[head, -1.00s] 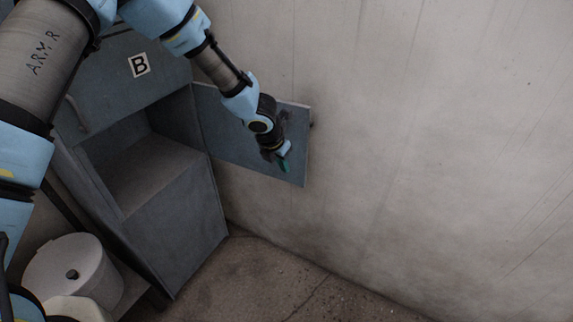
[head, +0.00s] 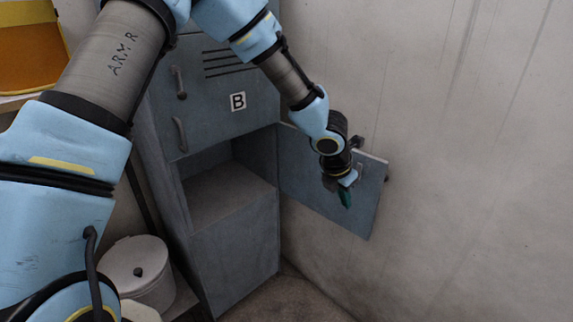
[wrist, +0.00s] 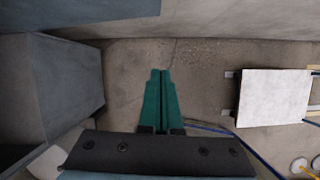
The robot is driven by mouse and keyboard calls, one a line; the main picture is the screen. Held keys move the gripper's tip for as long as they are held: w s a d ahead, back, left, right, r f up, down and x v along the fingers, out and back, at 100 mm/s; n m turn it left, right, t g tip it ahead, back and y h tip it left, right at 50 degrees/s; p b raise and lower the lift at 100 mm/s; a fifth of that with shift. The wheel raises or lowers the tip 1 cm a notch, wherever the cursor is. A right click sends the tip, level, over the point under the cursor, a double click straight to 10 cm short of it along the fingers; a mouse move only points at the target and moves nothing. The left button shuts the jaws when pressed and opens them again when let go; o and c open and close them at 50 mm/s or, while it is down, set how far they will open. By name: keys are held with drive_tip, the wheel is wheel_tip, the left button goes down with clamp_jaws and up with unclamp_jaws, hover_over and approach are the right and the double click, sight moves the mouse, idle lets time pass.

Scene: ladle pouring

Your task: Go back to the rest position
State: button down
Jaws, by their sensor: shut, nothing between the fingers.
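My gripper (head: 346,198) hangs at the end of my arm, fingers pointing down, in front of the open cabinet door (head: 305,190) in the head view. Its green fingers (wrist: 160,85) are pressed together and empty in the wrist view. The grey-blue cabinet (head: 235,245) stands left of the gripper, with an open, empty-looking compartment (head: 225,192) below a panel marked B (head: 238,101). I cannot tell from the head view whether the gripper touches the door.
A pale wall (head: 470,150) stands behind the door. A white lidded pot (head: 138,270) is left of the cabinet, and an orange surface (head: 30,70) shows at upper left. The wrist view shows bare floor (wrist: 200,75) below and a white panel (wrist: 272,97) at right.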

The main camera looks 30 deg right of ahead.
drive_tip(key=w+a+r+m+t, duration=0.1)
drive_tip(key=w+a+r+m, duration=0.4)
drive_tip(key=w+a, duration=0.4)
drive_tip(key=w+a+r+m+t, duration=0.1)
drive_tip(key=w+a+r+m, duration=0.45)
drive_tip(key=a, duration=0.55)
drive_tip(key=s+a+m+y, duration=0.1)
drive_tip(key=s+a+m, duration=0.1)
drive_tip(key=a, duration=0.7)
drive_tip(key=s+a+r+m+y, duration=0.1)
drive_tip(key=a+m, duration=0.4)
drive_tip(key=a, duration=0.5)
drive_tip(key=s+a+m+g+y, duration=0.1)
drive_tip(key=s+a+m+y, duration=0.1)
drive_tip(key=a, duration=0.7)
drive_tip(key=shift+s+a+r+m, duration=0.3)
drive_tip(key=shift+s+r+m, duration=0.1)
drive_tip(key=shift+s+m, duration=0.3)
drive_tip(key=shift+w, duration=0.15)
